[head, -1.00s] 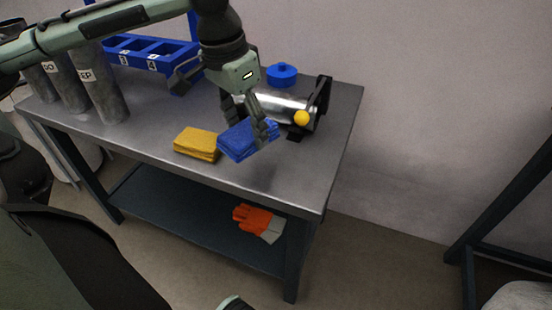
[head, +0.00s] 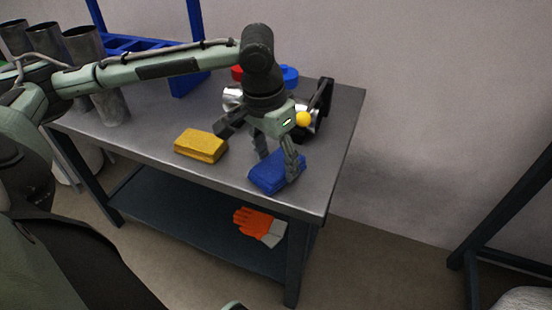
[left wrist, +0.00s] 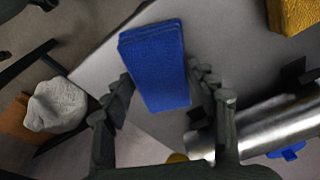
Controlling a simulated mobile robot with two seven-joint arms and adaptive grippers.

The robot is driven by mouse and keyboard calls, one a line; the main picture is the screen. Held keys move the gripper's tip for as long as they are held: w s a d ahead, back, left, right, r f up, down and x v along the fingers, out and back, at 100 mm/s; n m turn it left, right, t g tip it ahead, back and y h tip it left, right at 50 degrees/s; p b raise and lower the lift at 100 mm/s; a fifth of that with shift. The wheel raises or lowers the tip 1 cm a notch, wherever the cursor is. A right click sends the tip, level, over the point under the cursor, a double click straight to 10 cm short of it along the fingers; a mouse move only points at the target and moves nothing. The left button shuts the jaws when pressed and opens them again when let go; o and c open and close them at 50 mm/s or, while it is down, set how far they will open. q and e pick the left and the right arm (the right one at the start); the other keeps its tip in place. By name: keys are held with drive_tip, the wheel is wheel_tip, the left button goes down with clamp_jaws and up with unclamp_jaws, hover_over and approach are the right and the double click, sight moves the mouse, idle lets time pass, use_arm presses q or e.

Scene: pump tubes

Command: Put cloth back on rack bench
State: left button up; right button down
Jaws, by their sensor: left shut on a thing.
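The blue cloth (head: 268,178) is a folded block at the front right part of the grey metal bench (head: 225,185). My left gripper (head: 278,165) has one finger on each side of it and is shut on it. I cannot tell whether the cloth touches the bench top or hangs just above it. In the left wrist view the blue cloth (left wrist: 155,60) lies between the two fingers (left wrist: 162,82). A folded yellow cloth (head: 201,146) lies on the bench to the left, apart from the blue one. My right gripper is not in view.
A shiny metal cylinder with a black bracket (head: 321,104) and a yellow ball (head: 303,119) stands behind the gripper. Blue rack (head: 185,82) and grey tubes (head: 108,105) are at the back left. Orange gloves (head: 255,225) lie on the lower shelf. The bench's right front corner is bare.

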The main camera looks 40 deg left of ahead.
sight(270, 169)
use_arm(q)
drive_tip(key=shift+f, duration=0.15)
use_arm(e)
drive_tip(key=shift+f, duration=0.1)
use_arm(q)
drive_tip(key=o, duration=1.1)
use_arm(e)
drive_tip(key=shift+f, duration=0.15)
use_arm(q)
drive_tip(key=shift+r, duration=0.45)
drive_tip(key=r, duration=0.3)
drive_tip(key=s+r+p, duration=0.1)
drive_tip(key=r, duration=0.3)
drive_tip(key=r+p, duration=0.1)
drive_tip(key=r, duration=0.3)
drive_tip(key=shift+s+a+r, duration=0.15)
drive_tip(key=shift+s, duration=0.25)
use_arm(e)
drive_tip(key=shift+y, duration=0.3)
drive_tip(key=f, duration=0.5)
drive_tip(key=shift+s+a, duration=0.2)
